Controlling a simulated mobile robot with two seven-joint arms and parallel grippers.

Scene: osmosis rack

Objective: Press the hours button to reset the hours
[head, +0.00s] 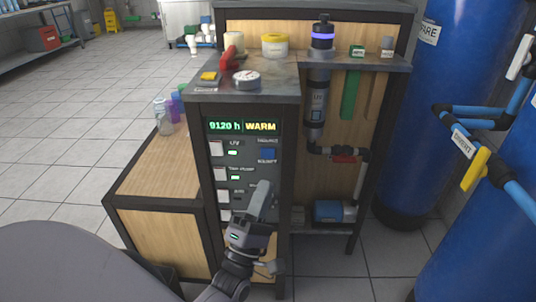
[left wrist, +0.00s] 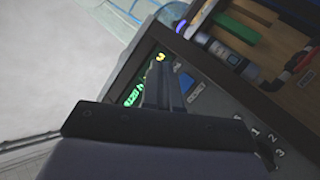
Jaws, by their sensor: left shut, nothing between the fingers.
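The control panel (head: 243,178) is on the front of the rack. Its display (head: 243,127) shows a green hours figure, hard to read exactly, and "WARM" in yellow. A blue square button (head: 268,154), with small blurred lettering around it, sits at the panel's upper right, below the display. My left gripper (head: 264,186) is shut and empty, its fingers pointing up in front of the panel below the blue button. A gap shows between fingertips and button in the picture. In the left wrist view the shut fingers (left wrist: 160,75) cover part of the display. My right gripper is not in view.
A red-handled tool (head: 229,59) and jars stand on the rack top. Bottles (head: 164,118) stand on the wooden cabinet at left. Blue tanks (head: 450,220) and pipes are at right.

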